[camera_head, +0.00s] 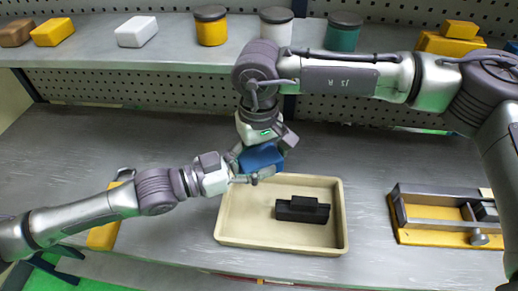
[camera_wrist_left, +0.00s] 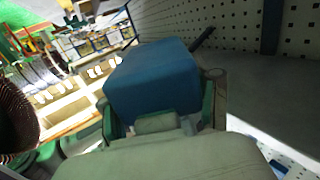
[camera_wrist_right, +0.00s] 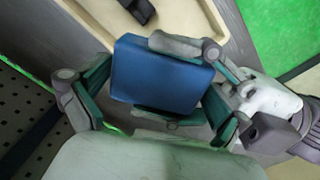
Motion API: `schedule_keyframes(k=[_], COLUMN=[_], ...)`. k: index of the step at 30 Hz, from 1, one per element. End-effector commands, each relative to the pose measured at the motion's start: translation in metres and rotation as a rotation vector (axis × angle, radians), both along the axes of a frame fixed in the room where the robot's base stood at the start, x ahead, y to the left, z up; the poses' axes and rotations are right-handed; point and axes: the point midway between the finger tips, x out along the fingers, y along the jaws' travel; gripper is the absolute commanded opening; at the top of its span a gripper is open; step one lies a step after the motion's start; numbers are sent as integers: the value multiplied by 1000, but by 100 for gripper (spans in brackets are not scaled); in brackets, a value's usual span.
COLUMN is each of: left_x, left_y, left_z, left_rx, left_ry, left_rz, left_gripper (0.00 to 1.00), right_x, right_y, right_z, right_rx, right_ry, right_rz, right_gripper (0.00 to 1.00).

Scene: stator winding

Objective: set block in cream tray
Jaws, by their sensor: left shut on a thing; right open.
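A blue block (camera_head: 261,157) is held in the air at the back left edge of the cream tray (camera_head: 245,220). My left gripper (camera_head: 244,176) is shut on the block, which fills the middle of the left wrist view (camera_wrist_left: 152,82). My right gripper (camera_head: 262,143) comes from above and is open, its fingers on either side of the block. In the right wrist view the block (camera_wrist_right: 162,74) lies between these spread fingers, with the left gripper's fingers at its other edges. Whether the right fingers touch it, I cannot tell.
A dark stepped part (camera_head: 303,209) lies in the tray, with bare floor around it. A metal fixture on a yellow base (camera_head: 440,237) stands at the right. A yellow item (camera_head: 104,234) lies behind my left arm. Jars (camera_head: 211,27) and blocks line the shelf (camera_head: 180,52).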

Motion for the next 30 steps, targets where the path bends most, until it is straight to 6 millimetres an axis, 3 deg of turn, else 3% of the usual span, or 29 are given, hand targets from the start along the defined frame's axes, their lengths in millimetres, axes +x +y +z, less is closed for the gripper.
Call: schedule_keyframes(k=[6,14,15,20,30], left_x=[0,0,0,0,0], left_y=[0,0,0,0,1], left_z=[1,1,1,1,0], left_rx=[-1,-1,-1,-1,0], left_ry=[-2,-2,-2,-2,0], left_rz=[0,0,0,0,0], left_gripper=[19,19,64,90,91], right_x=[0,0,0,0,0], right_y=[0,0,0,0,0], right_z=[0,0,0,0,0], right_rx=[0,0,1,1,1], right_ry=[0,1,0,0,0], right_rz=[0,1,1,1,0], right_gripper=[98,55,51,50,50])
